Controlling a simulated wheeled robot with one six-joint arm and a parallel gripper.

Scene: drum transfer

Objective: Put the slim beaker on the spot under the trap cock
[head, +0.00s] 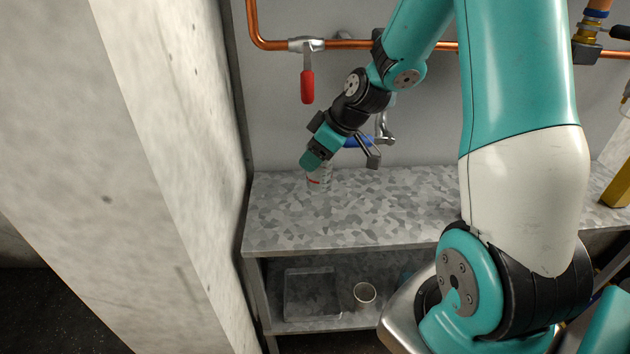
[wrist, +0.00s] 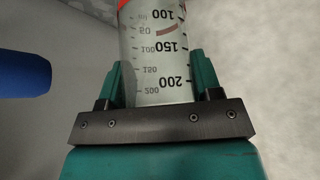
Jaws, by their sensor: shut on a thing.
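The slim beaker (wrist: 155,45) is clear, with black graduation marks and some red marking. In the wrist view it stands between the two teal fingers of my gripper (wrist: 157,85), which is shut on it. In the head view the beaker (head: 319,181) shows below my gripper (head: 318,166), over the back left of the metal bench top. I cannot tell whether its base touches the bench. A metal cock (head: 383,128) with a blue handle (head: 357,141) is on the wall behind, to the right of the beaker. No marked spot can be made out.
A copper pipe (head: 270,44) with a red-handled valve (head: 307,85) runs along the wall. The galvanised bench top (head: 330,228) is clear in front. A clear tray (head: 312,293) and small round cup (head: 364,292) are below. A concrete pillar (head: 150,120) stands left.

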